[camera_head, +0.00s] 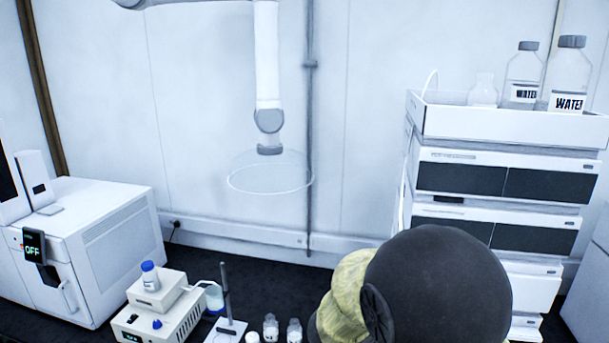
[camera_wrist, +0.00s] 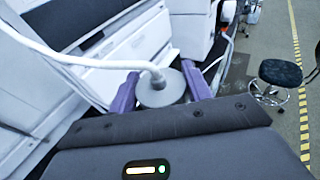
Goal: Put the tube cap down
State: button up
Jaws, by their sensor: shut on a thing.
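In the wrist view my gripper (camera_wrist: 161,86) has its two purple fingers closed on the sides of the tube cap (camera_wrist: 165,96). The cap is a grey disc with a raised middle. A white tube (camera_wrist: 85,61) runs from the cap's centre up to the upper left edge of the picture. The cap appears held in the air, and I see no surface touching it. In the head view the fingers and the cap are hidden.
The stack (camera_head: 500,180) stands at the right in the head view, with two water bottles (camera_head: 523,68) (camera_head: 567,75) and a small clear bottle (camera_head: 483,92) in its top tray (camera_head: 500,126). Small bottles (camera_head: 271,328) stand at the bottom. A stool (camera_wrist: 280,73) stands on the floor.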

notch_tip(320, 180, down, 51)
jog(key=w+n+t+y+b, duration=0.2)
jog(key=n+t+b, duration=0.1)
jog(key=b, duration=1.4)
jog(key=shift+a+t, duration=0.3)
jog(key=shift+t, duration=0.3)
jog(key=shift+w+n+y, duration=0.2)
jog(key=shift+n+y, duration=0.1)
jog(key=w+a+f+n+t+y, duration=0.1)
jog(key=a+f+n+t+y, duration=0.4)
jog(key=n+y, duration=0.5)
jog(key=shift+w+a+t+y, duration=0.2)
jog(key=shift+a+t+y, duration=0.3)
jog(key=shift+a+y, duration=0.6)
